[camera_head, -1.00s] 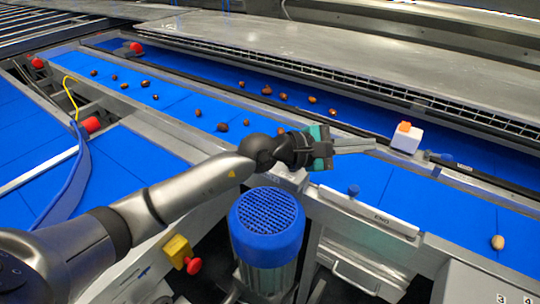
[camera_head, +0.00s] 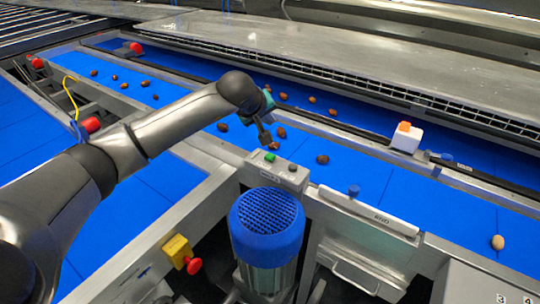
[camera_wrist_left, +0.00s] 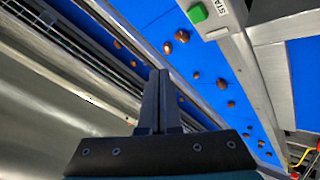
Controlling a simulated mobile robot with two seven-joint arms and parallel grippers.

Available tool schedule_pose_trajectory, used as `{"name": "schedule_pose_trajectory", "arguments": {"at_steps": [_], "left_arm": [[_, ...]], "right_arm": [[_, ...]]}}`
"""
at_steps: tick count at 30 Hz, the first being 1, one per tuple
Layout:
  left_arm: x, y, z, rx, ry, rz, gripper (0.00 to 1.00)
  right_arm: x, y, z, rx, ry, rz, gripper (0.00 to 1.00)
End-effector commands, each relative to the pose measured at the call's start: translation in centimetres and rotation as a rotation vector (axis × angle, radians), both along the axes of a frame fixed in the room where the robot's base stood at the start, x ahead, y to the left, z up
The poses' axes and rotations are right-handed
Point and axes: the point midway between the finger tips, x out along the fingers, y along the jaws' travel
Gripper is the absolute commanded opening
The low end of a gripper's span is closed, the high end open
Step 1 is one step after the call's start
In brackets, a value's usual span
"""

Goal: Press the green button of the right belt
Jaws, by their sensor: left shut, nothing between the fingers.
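The green button (camera_head: 270,157) sits on a grey control box (camera_head: 278,170) at the near edge of the right blue belt (camera_head: 355,172). The button also shows at the top of the wrist view (camera_wrist_left: 197,13), beside a partly cut-off label. My left gripper (camera_head: 266,141) is shut and empty. It points down and appears just above and behind the green button in the head view. Whether it touches the button I cannot tell there. In the wrist view the closed fingers (camera_wrist_left: 160,82) lie below and left of the button, apart from it. My right gripper is not in view.
Several brown dates (camera_head: 322,160) lie on the belts. A blue-topped motor (camera_head: 267,224) stands just below the control box. A white box with an orange top (camera_head: 406,138) stands on the divider. A yellow box with a red knob (camera_head: 178,250) is at lower left.

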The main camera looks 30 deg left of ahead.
Motion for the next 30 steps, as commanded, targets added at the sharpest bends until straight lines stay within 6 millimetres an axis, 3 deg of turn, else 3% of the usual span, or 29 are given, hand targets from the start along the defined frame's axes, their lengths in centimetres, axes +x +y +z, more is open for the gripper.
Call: {"name": "schedule_pose_trajectory", "arguments": {"at_steps": [11, 24, 30], "left_arm": [[0.0, -0.1, -0.9, -0.004, -0.001, -0.001, 0.00], [0.0, -0.1, -6.8, -0.005, 0.001, -0.001, 0.00], [0.0, -0.1, -8.6, -0.005, -0.001, 0.000, 0.00]], "right_arm": [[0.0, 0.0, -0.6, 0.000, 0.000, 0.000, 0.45], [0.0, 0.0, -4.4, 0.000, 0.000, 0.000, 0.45], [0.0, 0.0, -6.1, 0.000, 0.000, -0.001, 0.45]]}}
